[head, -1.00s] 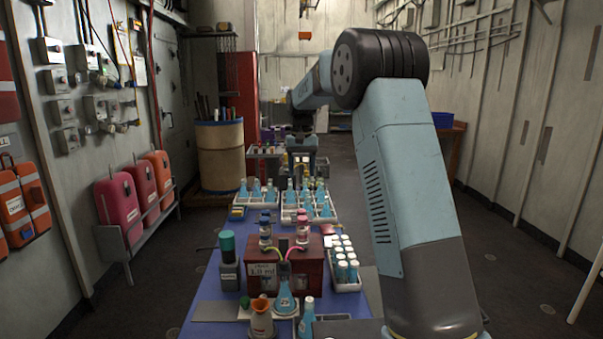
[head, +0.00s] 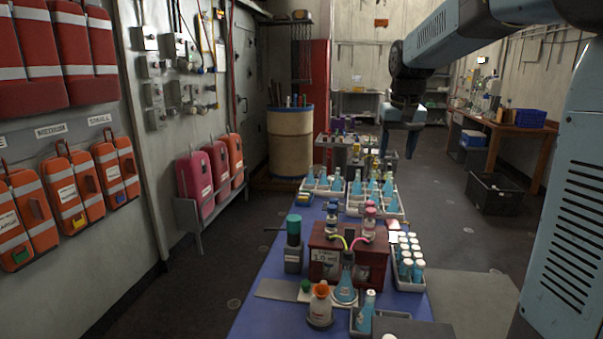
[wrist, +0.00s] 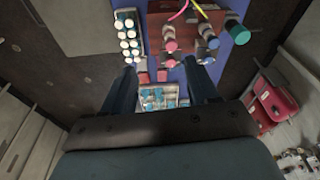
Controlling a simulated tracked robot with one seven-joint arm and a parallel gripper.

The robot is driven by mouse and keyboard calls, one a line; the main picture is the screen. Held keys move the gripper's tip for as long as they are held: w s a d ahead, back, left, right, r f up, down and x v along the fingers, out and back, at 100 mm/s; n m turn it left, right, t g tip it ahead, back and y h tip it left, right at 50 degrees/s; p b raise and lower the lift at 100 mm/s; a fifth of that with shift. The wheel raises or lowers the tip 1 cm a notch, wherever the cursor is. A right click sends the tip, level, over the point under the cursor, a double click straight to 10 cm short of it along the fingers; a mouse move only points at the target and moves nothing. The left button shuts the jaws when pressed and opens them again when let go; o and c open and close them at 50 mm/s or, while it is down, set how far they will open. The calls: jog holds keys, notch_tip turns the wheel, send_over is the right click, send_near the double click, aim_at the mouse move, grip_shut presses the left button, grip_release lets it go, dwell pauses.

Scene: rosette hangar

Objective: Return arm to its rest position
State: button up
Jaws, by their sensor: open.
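My gripper (head: 398,154) hangs fingers down from my blue arm, toward the far right of the blue-topped table (head: 262,318) in the head view. In the wrist view my gripper (wrist: 160,72) has two dark fingers spread well apart. Nothing sits between the fingertips. Below and beyond them are a white rack of blue flasks (wrist: 155,103), a rack of white-capped bottles (wrist: 140,48) and a dark red box (wrist: 160,32). The fingers appear clear of all of these.
The table holds flask trays (head: 325,188), the red box (head: 322,262) with bottles on it, a capped bottle rack (head: 408,285) and an orange-necked vessel (head: 320,308). A drum (head: 290,145) and red cases (head: 195,180) stand left. A black crate (head: 495,193) stands right. Floor between is clear.

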jog(key=s+f+t, duration=0.1)
jog(key=s+f, duration=0.2)
jog(key=s, duration=1.1)
jog(key=s+f+t, duration=0.2)
jog(key=s+f, duration=0.1)
jog(key=s, duration=1.1)
jog(key=shift+s+d+n, duration=0.15)
jog(key=shift+s+n, duration=0.1)
jog(key=shift+n, duration=0.15)
